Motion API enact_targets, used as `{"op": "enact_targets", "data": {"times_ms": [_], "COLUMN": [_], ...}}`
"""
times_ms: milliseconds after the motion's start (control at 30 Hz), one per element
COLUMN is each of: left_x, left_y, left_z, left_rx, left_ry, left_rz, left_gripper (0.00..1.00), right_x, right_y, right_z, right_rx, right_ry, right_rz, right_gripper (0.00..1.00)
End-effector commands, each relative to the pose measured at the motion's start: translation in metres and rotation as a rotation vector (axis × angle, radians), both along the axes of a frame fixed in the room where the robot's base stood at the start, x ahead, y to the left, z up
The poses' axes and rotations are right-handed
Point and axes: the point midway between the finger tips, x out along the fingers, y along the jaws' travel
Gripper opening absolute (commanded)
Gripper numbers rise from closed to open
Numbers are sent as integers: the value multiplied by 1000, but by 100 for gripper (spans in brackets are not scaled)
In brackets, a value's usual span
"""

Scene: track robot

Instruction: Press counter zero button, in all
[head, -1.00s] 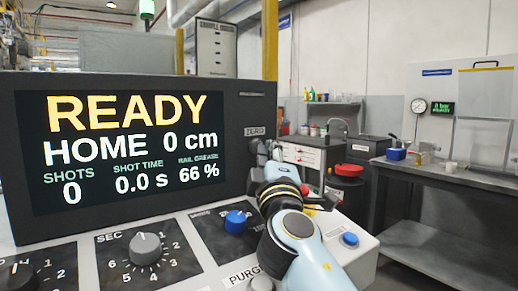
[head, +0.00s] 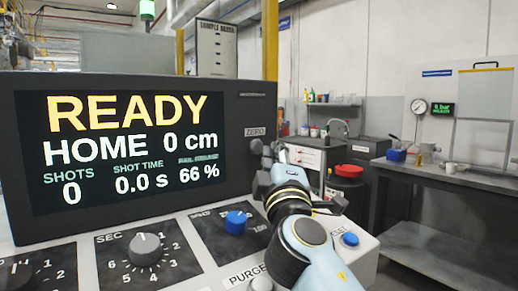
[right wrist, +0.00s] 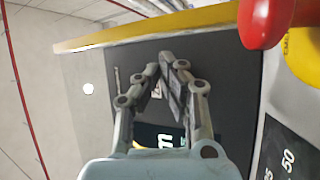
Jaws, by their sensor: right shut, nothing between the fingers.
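The counter shows on the dark display box (head: 120,150), which reads SHOTS 0, HOME 0 cm and READY. A ZERO label (head: 255,132) sits at the right of the box face. The zero button itself cannot be made out; my gripper covers the area below the label. My right gripper (head: 264,158) is just below the label, in front of the box. In the right wrist view the right gripper (right wrist: 168,70) is shut and empty, its fingertips pointing at the dark box face. Contact cannot be told. My left gripper is not in view.
The sloping panel below carries a grey SEC knob (head: 145,249), a blue knob (head: 237,222) and a blue button (head: 349,239). A red rounded control (right wrist: 265,22) is close by in the right wrist view. A workbench (head: 430,177) stands at the right.

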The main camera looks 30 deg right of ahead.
Motion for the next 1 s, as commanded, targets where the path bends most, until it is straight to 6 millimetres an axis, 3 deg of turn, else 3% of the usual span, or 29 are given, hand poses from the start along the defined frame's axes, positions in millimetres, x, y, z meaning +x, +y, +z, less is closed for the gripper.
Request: {"op": "enact_targets", "data": {"times_ms": [167,600,1000], "left_x": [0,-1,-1], "left_y": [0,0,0], "left_z": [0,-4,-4], "left_rx": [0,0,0], "left_ry": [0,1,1], "left_rz": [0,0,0], "left_gripper": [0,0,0], "right_x": [-5,-46,-50], "right_y": [0,-4,-4], "right_z": [-1,-1,0], "right_rx": [0,0,0], "right_ry": [1,1,0], "right_rz": [0,-1,0], "right_gripper": [0,0,0]}}
